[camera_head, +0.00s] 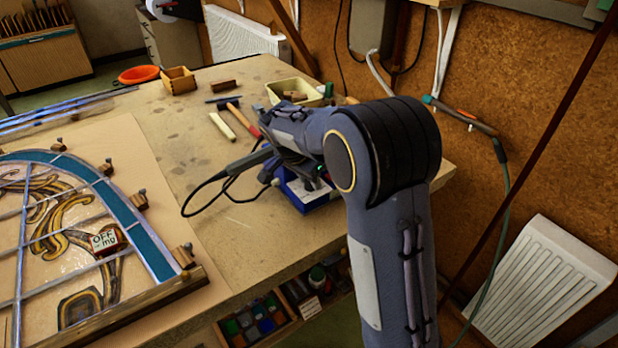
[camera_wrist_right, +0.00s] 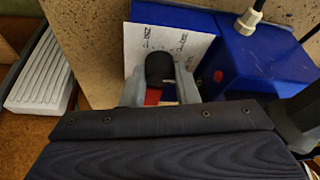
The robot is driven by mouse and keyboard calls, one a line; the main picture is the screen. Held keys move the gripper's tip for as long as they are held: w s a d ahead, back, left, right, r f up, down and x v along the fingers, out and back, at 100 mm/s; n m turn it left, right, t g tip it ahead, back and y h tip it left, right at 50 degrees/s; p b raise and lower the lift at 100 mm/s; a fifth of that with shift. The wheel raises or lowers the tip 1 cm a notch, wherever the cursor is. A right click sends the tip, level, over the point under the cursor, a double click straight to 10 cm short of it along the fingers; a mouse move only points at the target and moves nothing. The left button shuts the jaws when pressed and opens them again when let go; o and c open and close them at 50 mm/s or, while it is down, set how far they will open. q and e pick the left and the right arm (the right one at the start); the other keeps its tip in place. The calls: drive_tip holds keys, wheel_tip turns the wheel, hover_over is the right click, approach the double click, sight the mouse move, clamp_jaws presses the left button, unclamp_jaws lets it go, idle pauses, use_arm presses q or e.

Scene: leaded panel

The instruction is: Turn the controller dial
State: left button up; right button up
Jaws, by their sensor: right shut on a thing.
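The blue controller (camera_head: 308,194) sits on the workbench near its right edge, mostly hidden behind my right arm in the head view. In the right wrist view the blue controller box (camera_wrist_right: 240,55) fills the right side, with a white paper label with handwriting (camera_wrist_right: 150,40) on it. The black dial (camera_wrist_right: 160,68) stands over the label. My right gripper (camera_wrist_right: 158,88) has its two grey fingers on either side of the dial, shut on it. In the head view my right gripper is hidden behind its own wrist. My left gripper is not in view.
A leaded panel (camera_head: 130,205) lies on the left of the bench (camera_head: 180,135). A hammer (camera_head: 243,120), a light-coloured stick (camera_head: 222,126) and a cream tray (camera_head: 312,98) lie behind the controller. A soldering iron (camera_head: 250,160) with a black cable lies left of my wrist.

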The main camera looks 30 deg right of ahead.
idle(0.4)
drive_tip(key=o, duration=1)
drive_tip(key=shift+c, duration=0.2)
drive_tip(key=shift+a+r, duration=0.1)
drive_tip(key=v, duration=0.7)
drive_tip(key=shift+r, duration=0.3)
drive_tip(key=shift+s+a, duration=0.1)
